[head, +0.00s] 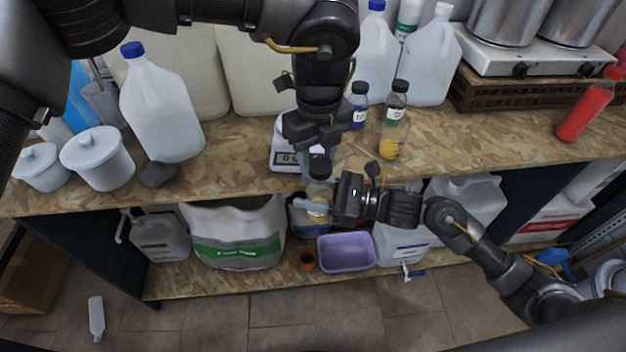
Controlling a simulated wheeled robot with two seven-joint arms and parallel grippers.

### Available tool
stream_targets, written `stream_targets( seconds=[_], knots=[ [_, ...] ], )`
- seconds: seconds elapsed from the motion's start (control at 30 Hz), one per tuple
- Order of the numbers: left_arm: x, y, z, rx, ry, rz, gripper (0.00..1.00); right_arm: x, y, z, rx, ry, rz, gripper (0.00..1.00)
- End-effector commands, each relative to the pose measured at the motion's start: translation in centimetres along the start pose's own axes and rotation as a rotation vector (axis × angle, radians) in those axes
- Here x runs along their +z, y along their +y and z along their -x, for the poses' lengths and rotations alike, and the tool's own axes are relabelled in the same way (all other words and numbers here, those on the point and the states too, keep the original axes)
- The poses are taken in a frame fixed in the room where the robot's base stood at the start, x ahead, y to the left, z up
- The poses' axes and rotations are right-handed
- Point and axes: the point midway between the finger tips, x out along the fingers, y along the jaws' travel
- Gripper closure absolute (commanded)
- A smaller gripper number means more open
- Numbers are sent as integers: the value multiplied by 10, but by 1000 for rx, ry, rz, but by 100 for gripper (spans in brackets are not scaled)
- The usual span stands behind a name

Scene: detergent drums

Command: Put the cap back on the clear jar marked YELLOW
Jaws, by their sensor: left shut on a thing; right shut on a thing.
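A clear jar (317,194) with a yellow patch low on its side is upright in front of the bench's front edge. Its label is too small to read. My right gripper (318,203) comes in from the right and is shut on the jar. My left gripper (318,172) points down from above and is shut on a dark cap (320,166) over the jar's mouth. I cannot tell whether the cap touches the rim. My fingers hide parts of both.
Two capped bottles, one with yellow contents (391,135) and one bluish (358,108), stand behind to the right. A scale (287,160) sits beside my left gripper. Below are a purple tub (346,254) and large containers.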

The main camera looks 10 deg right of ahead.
Motion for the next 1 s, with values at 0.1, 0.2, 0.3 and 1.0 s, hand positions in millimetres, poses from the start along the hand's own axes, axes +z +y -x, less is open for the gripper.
stream_targets(
  seconds=[0.1, 0.2, 0.3, 1.0],
  knots=[
    [0, 0, 0, 0, 0, -1, 81, 0, 0, 0, 0, -1, 0, 93],
    [0, 0, 0, 0, 0, -1, 81, 0, 0, 0, 0, -1, 0, 93],
    [0, 0, 0, -1, 0, -1, 81, 0, 0, 0, 0, -1, 0, 93],
    [0, 0, -18, -2, -2, -2, 81, 0, 0, 0, 0, -1, 0, 93]
  ],
)
